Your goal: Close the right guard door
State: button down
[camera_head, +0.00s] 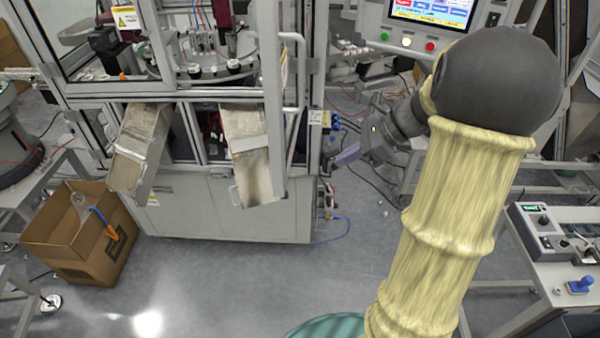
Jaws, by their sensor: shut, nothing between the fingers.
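The right guard door (273,110) is a grey-framed panel at the right front of the machine. It stands swung open toward me and shows nearly edge-on. Its pale bar handle (303,75) is on the door's right-hand side in the picture. My gripper (343,158) is shut and empty. It is to the right of the door and handle, beside the machine's right front corner, with a visible gap between. My sleeved arm covers part of the view on the right.
Two metal chutes (142,140) (250,145) stick out of the machine front. A cardboard box (75,235) stands on the floor at left. A control panel with a screen (430,15) is above my gripper. A bench (570,250) is at right. The floor in front is clear.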

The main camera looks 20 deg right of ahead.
jog(key=p, duration=0.3)
send_near(285, 182)
notch_tip(285, 182, down, 4)
jog(key=w+a, duration=0.1)
jog(key=w+a+p, duration=0.1)
jog(key=a, duration=0.1)
jog(key=shift+r, duration=0.1)
jog(key=shift+a+p, duration=0.15)
jog(key=shift+p, duration=0.15)
